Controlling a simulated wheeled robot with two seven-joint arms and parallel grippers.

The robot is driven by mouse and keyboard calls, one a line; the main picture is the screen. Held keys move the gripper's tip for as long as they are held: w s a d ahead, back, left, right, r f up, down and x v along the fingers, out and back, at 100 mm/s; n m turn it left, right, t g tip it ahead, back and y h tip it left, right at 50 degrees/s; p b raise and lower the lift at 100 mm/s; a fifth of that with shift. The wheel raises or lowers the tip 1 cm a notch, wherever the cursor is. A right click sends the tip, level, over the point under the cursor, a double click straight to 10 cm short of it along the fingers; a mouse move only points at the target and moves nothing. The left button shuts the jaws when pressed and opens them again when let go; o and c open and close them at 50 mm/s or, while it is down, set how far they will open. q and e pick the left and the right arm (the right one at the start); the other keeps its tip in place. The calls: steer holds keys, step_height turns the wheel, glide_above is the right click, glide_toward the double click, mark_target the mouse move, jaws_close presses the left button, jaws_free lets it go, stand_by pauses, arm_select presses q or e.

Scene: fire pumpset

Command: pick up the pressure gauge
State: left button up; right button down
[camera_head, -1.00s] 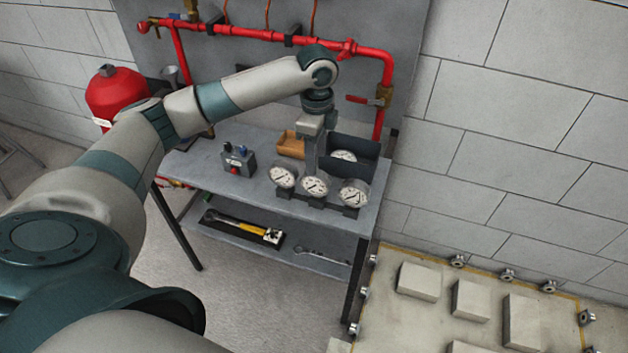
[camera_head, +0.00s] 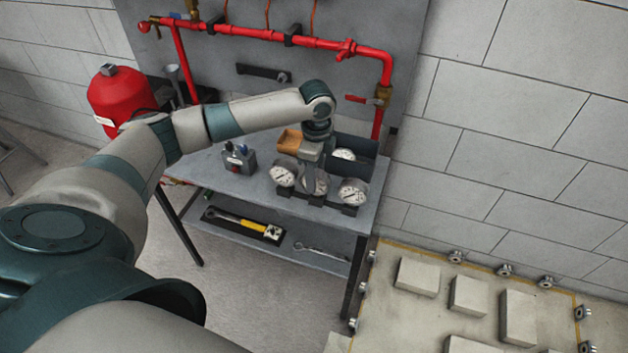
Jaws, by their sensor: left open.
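Three round white-faced pressure gauges stand in a row at the front of the grey table: a left gauge (camera_head: 283,177), a middle gauge (camera_head: 321,185) and a right gauge (camera_head: 353,192). Another gauge (camera_head: 344,155) lies in a dark bin (camera_head: 361,156) behind them. My left gripper (camera_head: 313,178) points down at the middle gauge and covers part of its face. It is open; whether its fingers touch the gauge I cannot tell. My right gripper is not in view.
A small orange-brown bin (camera_head: 289,141) and a grey control box (camera_head: 239,160) stand on the table (camera_head: 215,170). A yellow-handled tool (camera_head: 246,224) and a wrench (camera_head: 318,251) lie on the lower shelf. Red pipes (camera_head: 260,36) run behind on a grey panel.

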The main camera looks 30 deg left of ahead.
arm_select(q)
steer(key=shift+f+p, duration=0.7)
steer(key=shift+f, duration=1.4)
jaws_close()
